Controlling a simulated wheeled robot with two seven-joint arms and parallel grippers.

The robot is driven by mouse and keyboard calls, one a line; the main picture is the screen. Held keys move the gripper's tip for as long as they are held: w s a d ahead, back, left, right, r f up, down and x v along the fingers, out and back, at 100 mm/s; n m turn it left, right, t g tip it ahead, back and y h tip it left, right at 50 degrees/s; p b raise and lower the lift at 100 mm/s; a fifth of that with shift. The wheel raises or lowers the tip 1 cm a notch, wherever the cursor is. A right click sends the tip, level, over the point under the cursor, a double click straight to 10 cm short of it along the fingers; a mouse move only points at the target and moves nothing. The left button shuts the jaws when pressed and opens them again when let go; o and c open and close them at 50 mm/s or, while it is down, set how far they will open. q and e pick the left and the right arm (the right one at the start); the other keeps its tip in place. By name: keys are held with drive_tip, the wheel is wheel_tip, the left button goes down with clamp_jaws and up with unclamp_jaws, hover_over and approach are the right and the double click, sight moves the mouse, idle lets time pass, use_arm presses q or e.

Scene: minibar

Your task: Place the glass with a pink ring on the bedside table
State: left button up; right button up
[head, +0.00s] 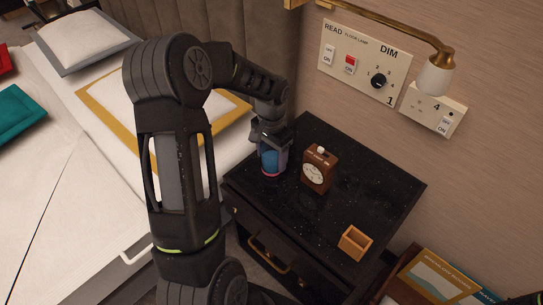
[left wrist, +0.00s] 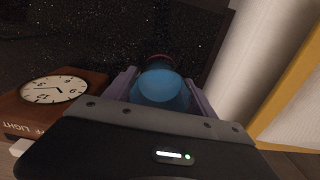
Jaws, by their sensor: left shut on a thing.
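The glass (head: 270,162) looks blue with a pink ring near its lower end. It is upright at the left part of the black bedside table (head: 370,180), at or just above its top; I cannot tell whether it touches. My left gripper (head: 272,150) is shut on the glass from above. In the left wrist view the blue glass (left wrist: 162,92) sits between the two fingers, with its pinkish end toward the dark table top (left wrist: 100,30).
A brown wooden clock (head: 318,168) stands close to the right of the glass. A small open wooden box (head: 354,243) is near the table's front right. The bed with pillows is on the left. A wall lamp (head: 436,75) and switch panel (head: 365,65) are above.

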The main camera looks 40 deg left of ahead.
use_arm(q)
drive_tip(key=shift+f, duration=0.1)
drive_tip(key=o, duration=1.8)
drive_tip(key=shift+c, duration=0.2)
drive_tip(key=shift+r, duration=0.25)
wheel_tip(320, 180, up, 12)
drive_tip(key=p, duration=0.1)
drive_tip(key=shift+f, duration=0.1)
